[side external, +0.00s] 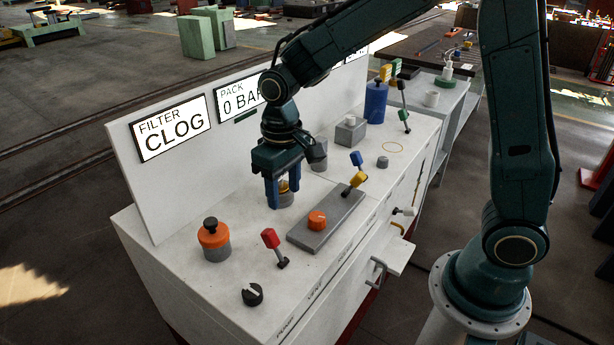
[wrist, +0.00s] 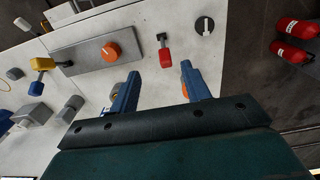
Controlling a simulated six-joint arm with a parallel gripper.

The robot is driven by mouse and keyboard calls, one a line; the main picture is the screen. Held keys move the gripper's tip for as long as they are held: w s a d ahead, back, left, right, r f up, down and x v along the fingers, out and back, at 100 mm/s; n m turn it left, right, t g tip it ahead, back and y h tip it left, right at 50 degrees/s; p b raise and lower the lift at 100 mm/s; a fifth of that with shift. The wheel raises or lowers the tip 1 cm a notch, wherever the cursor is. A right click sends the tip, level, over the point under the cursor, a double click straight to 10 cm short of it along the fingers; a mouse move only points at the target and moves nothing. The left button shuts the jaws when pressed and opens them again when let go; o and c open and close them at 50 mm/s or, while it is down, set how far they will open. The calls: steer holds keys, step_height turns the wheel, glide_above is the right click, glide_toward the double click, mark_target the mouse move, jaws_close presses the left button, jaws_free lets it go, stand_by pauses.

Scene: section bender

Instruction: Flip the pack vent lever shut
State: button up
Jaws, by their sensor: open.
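The red-handled lever (side external: 270,239) stands on the white bench top, in line with the front-edge label that seems to read VENT. Its handle tilts up and back from a small dark pivot, toward the display panel. In the wrist view the red lever (wrist: 165,56) lies just beyond the fingertips, roughly between them, with its handle end toward me. My gripper (side external: 285,196) is open, its blue fingers pointing down behind and to the right of the lever, apart from it. In the wrist view both fingers of my gripper (wrist: 159,70) show with nothing held.
An orange-topped cylinder (side external: 213,238), a black knob (side external: 252,294) and a grey plate with an orange knob (side external: 317,219) surround the lever. A grey, brass-topped cylinder (side external: 285,199) stands by my fingers. A yellow lever (side external: 354,182) is farther right. The panel (side external: 140,186) rises behind.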

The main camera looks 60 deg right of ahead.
steer(key=s+d+r+t, duration=0.1)
steer(key=s+d+r, duration=0.3)
steer(key=s+r, duration=0.5)
steer(key=shift+s+d+r+t, duration=0.25)
steer(key=shift+r+t, duration=0.15)
steer(key=shift+r, duration=0.55)
steer(key=s+d+r+t, duration=0.1)
steer(key=s+d+t, duration=0.1)
steer(key=s, duration=0.8)
steer(key=shift+s+d+r+t, duration=0.15)
steer(key=shift+d+r+t, duration=0.25)
steer(key=shift+t, duration=0.4)
